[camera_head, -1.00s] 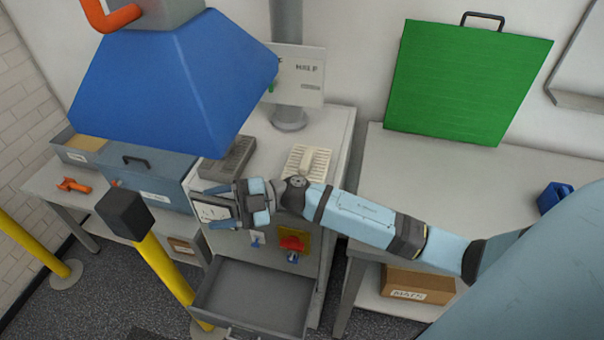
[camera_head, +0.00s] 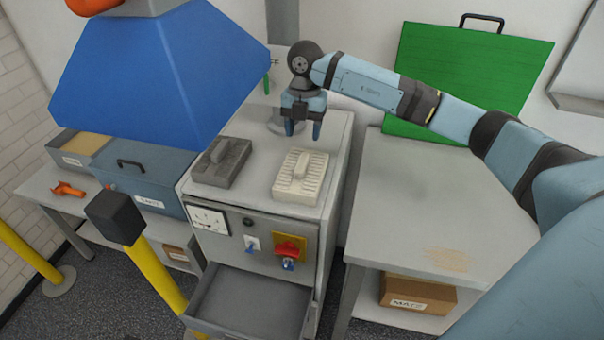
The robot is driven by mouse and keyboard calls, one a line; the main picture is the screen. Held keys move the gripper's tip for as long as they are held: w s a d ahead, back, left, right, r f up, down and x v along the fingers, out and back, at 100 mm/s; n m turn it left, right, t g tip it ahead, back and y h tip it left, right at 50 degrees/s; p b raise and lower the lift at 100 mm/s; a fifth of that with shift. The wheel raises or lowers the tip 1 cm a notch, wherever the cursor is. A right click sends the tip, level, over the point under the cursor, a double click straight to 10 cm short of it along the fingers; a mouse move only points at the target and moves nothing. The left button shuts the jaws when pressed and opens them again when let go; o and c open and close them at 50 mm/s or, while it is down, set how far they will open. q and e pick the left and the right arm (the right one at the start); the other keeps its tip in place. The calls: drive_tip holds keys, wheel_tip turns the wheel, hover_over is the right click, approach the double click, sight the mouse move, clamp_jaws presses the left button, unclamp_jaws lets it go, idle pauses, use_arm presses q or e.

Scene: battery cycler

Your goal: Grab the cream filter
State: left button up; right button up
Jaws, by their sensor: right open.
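The cream filter (camera_head: 301,177) is a ribbed, slatted block with a raised grip on top. It lies flat on the top right of the grey cabinet (camera_head: 262,205). My right gripper (camera_head: 303,131) is above and just behind the filter in the picture, fingers pointing down, open and empty. It appears apart from the filter. A dark grey filter (camera_head: 221,162) of similar shape lies to the left on the same cabinet top. My left gripper is not in view.
A big blue hood (camera_head: 150,80) overhangs the left side. An open drawer (camera_head: 250,300) juts from the cabinet front, below a red switch (camera_head: 290,252). A yellow post (camera_head: 160,275) stands front left. The right table (camera_head: 430,200) is largely bare, with a green board (camera_head: 470,80) behind.

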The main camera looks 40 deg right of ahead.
hover_over(302, 161)
wheel_tip(302, 161, down, 4)
drive_tip(key=shift+d+f, duration=0.1)
drive_tip(key=shift+d, duration=0.05)
drive_tip(key=shift+f+p, duration=0.8)
drive_tip(key=shift+f, duration=1.8)
clamp_jaws()
